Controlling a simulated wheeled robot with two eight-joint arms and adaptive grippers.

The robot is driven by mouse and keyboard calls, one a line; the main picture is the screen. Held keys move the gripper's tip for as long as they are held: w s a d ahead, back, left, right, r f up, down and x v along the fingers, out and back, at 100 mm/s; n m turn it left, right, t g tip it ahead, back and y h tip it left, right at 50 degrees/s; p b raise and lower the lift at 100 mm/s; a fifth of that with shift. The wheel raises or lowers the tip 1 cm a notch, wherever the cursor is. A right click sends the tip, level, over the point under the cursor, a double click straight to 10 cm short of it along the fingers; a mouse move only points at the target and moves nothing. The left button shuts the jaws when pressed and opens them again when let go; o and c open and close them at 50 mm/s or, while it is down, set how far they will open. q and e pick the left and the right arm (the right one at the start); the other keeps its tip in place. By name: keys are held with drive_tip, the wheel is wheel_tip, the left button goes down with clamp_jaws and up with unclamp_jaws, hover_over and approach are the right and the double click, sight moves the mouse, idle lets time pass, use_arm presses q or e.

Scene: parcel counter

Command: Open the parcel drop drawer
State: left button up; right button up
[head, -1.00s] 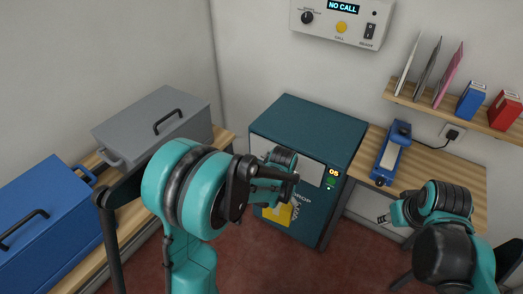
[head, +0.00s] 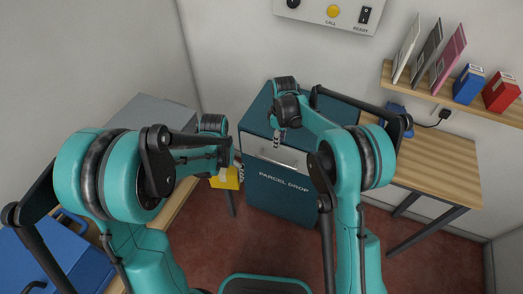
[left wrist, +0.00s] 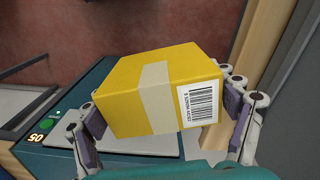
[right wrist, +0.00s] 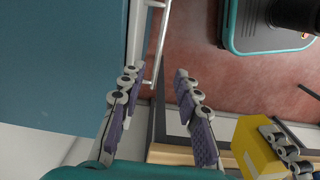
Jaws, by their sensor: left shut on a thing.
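The teal parcel drop cabinet (head: 285,190) stands against the back wall. Its pale drawer front (head: 262,150) looks shut, above the words PARCEL DROP. A silver bar handle (right wrist: 161,45) shows on the front in the right wrist view. My right gripper (head: 280,146) is over the top front edge of the cabinet. In the right wrist view its fingers (right wrist: 159,76) are open, with the handle bar between and just beyond the tips. My left gripper (left wrist: 165,120) is shut on a yellow parcel (left wrist: 140,85) with a barcode label; the parcel (head: 226,179) is left of the cabinet front.
A wooden side table (head: 430,170) is right of the cabinet, under a shelf (head: 440,92) with folders and boxes. A blue bin (head: 60,255) and a grey bin (head: 150,112) stand on the left bench. Open red floor lies in front.

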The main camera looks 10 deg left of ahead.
sight(274, 161)
use_arm(q)
drive_tip(key=shift+w+a, duration=0.1)
drive_tip(key=shift+a, duration=0.2)
wheel_tip(274, 161, down, 4)
drive_tip(key=b, duration=0.4)
drive_tip(key=shift+r, duration=0.2)
use_arm(e)
drive_tip(key=f, duration=0.8)
drive_tip(key=a+f, duration=0.1)
drive_tip(key=f, duration=0.3)
drive_tip(key=shift+w+a+f, duration=0.1)
drive_tip(key=shift+w+f, duration=0.2)
drive_tip(key=shift+f, duration=0.1)
clamp_jaws()
